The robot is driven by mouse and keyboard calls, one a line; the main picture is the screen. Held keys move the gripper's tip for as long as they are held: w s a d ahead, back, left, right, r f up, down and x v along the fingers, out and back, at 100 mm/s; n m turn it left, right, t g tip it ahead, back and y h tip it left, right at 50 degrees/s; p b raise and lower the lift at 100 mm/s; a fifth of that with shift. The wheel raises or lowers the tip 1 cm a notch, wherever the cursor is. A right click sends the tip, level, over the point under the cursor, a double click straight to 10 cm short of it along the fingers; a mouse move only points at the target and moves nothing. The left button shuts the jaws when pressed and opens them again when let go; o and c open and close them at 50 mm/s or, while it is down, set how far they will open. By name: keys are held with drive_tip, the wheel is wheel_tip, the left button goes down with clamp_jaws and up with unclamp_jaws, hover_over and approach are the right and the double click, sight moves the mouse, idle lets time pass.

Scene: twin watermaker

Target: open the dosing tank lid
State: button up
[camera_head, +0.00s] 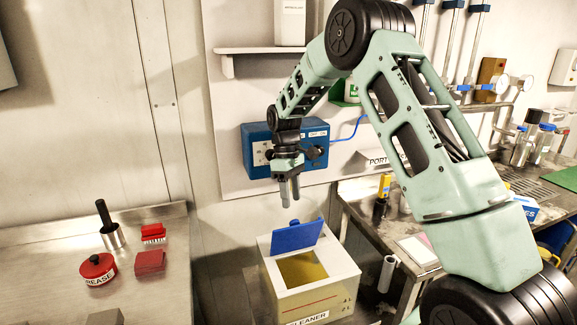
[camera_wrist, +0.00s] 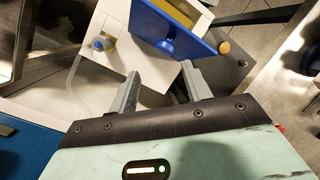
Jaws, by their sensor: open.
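The dosing tank (camera_head: 318,277) is a white box with a label on its front that reads "CLEANER". Its blue lid (camera_head: 297,237) stands raised and tilted at the back of the opening, and yellowish contents show inside. My gripper (camera_head: 290,196) is open and empty, pointing down above the raised lid. In the wrist view, my gripper (camera_wrist: 162,88) has its two fingers well apart, and nothing is between them.
A blue control box (camera_head: 258,150) is on the wall behind my gripper. Another bench with bottles (camera_head: 535,140) stands at right.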

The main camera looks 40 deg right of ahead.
drive_tip(key=b+v, duration=0.1)
drive_tip(key=v, duration=0.9)
drive_tip(key=shift+w+d+r, duration=0.1)
drive_tip(key=s+a+n+t, duration=0.1)
drive_tip(key=s+a, duration=0.5)
drive_tip(key=a, duration=0.5)
drive_tip(key=s+a, duration=0.6)
drive_tip(key=a, duration=0.5)
drive_tip(key=s+a+f+t, duration=0.1)
drive_tip(key=s+a+f, duration=0.1)
drive_tip(key=s, duration=0.9)
drive_tip(key=s+a+f+n, duration=0.1)
drive_tip(key=s+a, duration=0.3)
drive_tip(key=s, duration=0.8)
drive_tip(key=shift+s+f+t, duration=0.15)
drive_tip(key=shift+f+t, duration=0.25)
drive_tip(key=shift+f, duration=0.4)
